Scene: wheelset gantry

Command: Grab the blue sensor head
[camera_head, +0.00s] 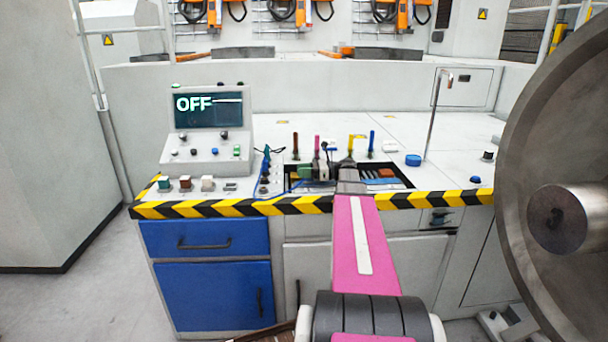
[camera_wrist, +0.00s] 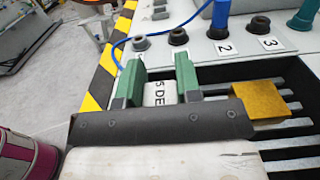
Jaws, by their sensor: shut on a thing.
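My gripper (camera_wrist: 159,82) shows in the wrist view as two green fingers on a dark bolted bar. It is shut on a white block (camera_wrist: 160,93) with black lettering, which is partly hidden by the bar. A round blue piece (camera_head: 413,160) sits right of the recess. No clear blue sensor head can be identified.
Numbered sockets (camera_wrist: 222,47) lie beyond the fingers, and a yellow block (camera_wrist: 265,101) is close on the right. Upright coloured handles (camera_head: 372,141) stand behind the recess. A console (camera_head: 208,135) reading OFF is at left, and a large metal wheel (camera_head: 535,90) fills the right.

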